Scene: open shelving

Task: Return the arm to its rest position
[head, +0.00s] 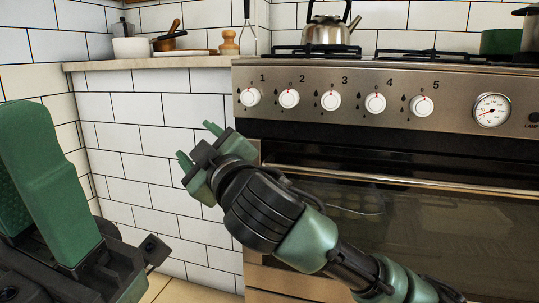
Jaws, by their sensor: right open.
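My right arm comes in from the lower right and reaches up and left in front of the oven. Its gripper (198,143) is open and empty, with two green fingertips spread apart in front of the white tiled wall. It touches nothing that I can see. Large green and black parts of my left arm fill the left edge close to the camera. The left gripper's fingertips cannot be made out there.
A steel oven (400,190) with several white knobs stands at the right, close behind my right arm. A kettle (327,32) sits on the hob. A counter ledge (150,62) at the back left holds a white cup (131,49) and a wooden mill (229,44). The tiled wall below is clear.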

